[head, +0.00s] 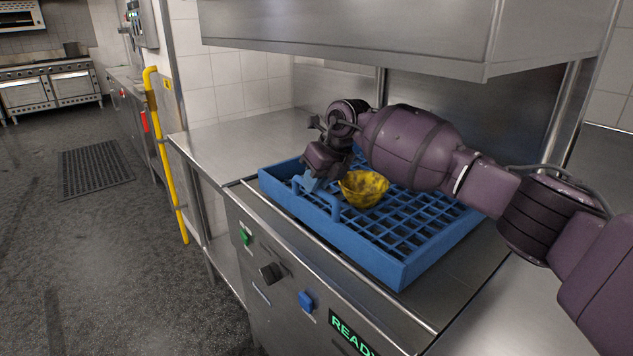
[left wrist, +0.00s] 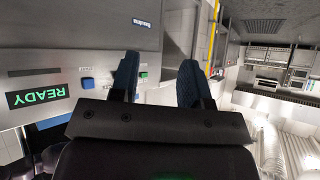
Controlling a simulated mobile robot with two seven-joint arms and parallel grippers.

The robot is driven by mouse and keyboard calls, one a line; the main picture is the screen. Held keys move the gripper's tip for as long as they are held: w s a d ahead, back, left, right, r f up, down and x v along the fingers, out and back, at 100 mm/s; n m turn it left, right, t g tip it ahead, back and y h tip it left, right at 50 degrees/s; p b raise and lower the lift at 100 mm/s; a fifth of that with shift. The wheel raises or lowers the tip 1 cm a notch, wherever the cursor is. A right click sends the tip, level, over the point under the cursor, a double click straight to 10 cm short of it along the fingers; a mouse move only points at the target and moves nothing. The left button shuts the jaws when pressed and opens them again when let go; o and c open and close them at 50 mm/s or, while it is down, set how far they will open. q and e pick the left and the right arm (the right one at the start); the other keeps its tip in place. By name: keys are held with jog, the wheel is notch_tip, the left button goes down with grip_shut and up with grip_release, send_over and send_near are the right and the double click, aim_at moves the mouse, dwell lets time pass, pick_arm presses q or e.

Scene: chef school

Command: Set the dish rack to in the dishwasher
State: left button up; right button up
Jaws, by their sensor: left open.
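The blue dish rack (head: 410,272) sits on the steel bed of the dishwasher (head: 262,238), beneath its raised hood (head: 350,30). A mottled yellow bowl (head: 364,190) stands in the rack, near its left part. My right gripper (head: 309,183) reaches over the rack to its left end, with fingertips at the rim beside a raised handle loop. The fingertips are small and partly merge with the blue rim, so their grip is unclear. My left gripper (left wrist: 157,82) shows in the left wrist view, open and empty, in front of the dishwasher's panel with its READY display (left wrist: 35,98).
A bare steel counter (head: 235,140) adjoins the dishwasher on the left. A yellow rail (head: 165,150) stands beyond it. Open dark floor (head: 100,240) lies to the left, with a floor mat (head: 95,168) and ovens (head: 50,85) farther back.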

jog(key=o, duration=0.4)
jog(key=shift+o, duration=0.2)
jog(key=shift+d+r, duration=0.2)
jog(key=shift+r, duration=0.35)
jog(key=p+v, duration=0.1)
jog(key=v, duration=0.8)
jog(key=shift+s+d+r+p, duration=0.15)
jog(key=shift+s+r+p, duration=0.1)
jog(key=shift+p, duration=0.15)
jog(key=shift+f, duration=0.1)
